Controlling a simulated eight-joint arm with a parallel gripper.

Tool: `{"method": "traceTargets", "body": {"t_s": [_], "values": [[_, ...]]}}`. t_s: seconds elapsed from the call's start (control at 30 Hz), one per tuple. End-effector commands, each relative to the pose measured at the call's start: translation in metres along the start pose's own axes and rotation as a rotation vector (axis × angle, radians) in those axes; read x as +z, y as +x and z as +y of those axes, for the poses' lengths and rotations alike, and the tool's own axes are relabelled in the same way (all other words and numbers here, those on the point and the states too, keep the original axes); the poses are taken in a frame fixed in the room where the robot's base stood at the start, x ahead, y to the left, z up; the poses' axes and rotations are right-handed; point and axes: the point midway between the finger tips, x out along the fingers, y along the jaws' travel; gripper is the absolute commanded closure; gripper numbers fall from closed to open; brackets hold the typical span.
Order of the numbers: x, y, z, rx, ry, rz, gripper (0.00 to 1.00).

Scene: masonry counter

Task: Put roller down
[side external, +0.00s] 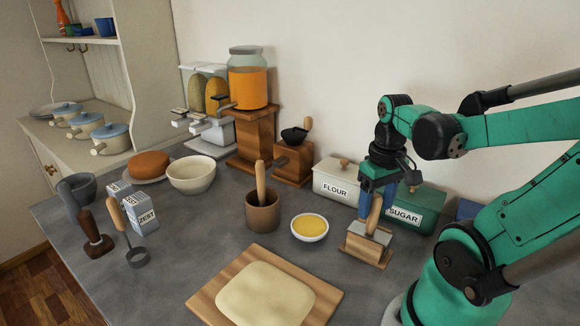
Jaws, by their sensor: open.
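What looks like the roller (375,217), with an upright wooden handle above a grey metal part, rests in a small wooden stand (362,251) on the counter right of centre. My gripper (377,199) points down at the top of the handle, with its blue fingers open close around or beside it. The exact gap between the fingers and the handle is hard to tell. The lower part of the roller is partly hidden by the stand.
Flour (337,182) and sugar (407,212) boxes stand close behind my gripper. A bowl of yellow filling (310,228) and a brown pot (263,213) with a wooden handle are to the left. A board (208,303) with flat dough (265,294) lies in front.

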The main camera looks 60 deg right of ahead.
Motion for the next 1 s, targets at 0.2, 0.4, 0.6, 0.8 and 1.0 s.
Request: {"method": "traceTargets", "body": {"t_s": [0.2,0.4,0.6,0.8,1.0], "values": [[0.001,-0.032,0.0,0.0,0.0,0.0,0.41],[0.001,-0.065,0.0,0.0,0.0,0.0,0.41],[0.0,-0.089,0.0,0.0,0.0,0.0,0.41],[-0.006,-0.092,-0.01,0.008,-0.039,0.04,0.41],[-0.037,-0.061,-0.076,-0.002,-0.248,0.297,0.41]]}}
